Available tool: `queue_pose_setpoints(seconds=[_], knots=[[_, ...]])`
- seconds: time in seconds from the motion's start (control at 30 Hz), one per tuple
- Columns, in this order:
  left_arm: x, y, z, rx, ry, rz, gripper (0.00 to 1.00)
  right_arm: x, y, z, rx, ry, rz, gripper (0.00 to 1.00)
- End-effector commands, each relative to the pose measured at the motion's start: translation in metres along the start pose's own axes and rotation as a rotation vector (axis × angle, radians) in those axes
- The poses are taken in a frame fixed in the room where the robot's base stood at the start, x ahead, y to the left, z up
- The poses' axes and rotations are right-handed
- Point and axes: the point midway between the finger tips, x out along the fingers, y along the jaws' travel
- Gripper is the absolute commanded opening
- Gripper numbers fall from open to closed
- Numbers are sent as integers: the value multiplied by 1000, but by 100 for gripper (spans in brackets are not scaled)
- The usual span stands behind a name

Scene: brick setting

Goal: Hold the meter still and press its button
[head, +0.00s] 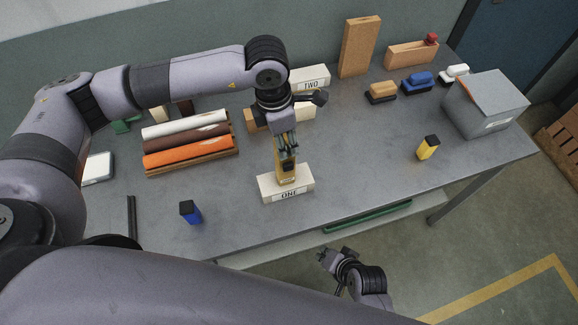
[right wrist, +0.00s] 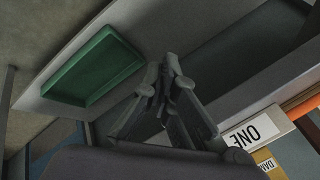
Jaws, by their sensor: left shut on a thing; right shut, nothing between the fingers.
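The yellow meter (head: 288,174) stands upright at the white block labelled ONE (head: 299,191) near the table's front edge. My left gripper (head: 287,149) comes down from above and is shut on the meter's upper part. My right gripper (head: 326,257) is low in front of the table, apart from the meter, to its lower right in the head view. In the right wrist view its fingers (right wrist: 168,78) are closed together with nothing between them. That view also shows the ONE label (right wrist: 253,134) and part of the yellow meter (right wrist: 266,161). The meter's button cannot be made out.
A blue case (head: 190,212) and a yellow case (head: 428,147) stand on the grey table. Coloured rolls (head: 190,145) lie at left; a block labelled TWO (head: 310,78) is behind. A grey box (head: 486,105) is at right. A green tray (right wrist: 95,66) is under the tabletop.

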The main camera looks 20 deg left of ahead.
Motion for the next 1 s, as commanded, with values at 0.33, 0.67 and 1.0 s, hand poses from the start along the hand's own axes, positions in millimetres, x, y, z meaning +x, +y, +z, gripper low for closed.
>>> queue_pose_setpoints(seconds=[0.33, 0.67, 1.0], knots=[[1, 0, -1, 0, 3, -1, 0, -104, -122, -37, 136, 16, -229, 0], [1, 0, -1, 0, 3, -1, 0, -154, -159, -42, 182, 5, -317, 0], [1, 0, -1, 0, 3, -1, 0, -155, -160, -42, 183, 5, -320, 0]])
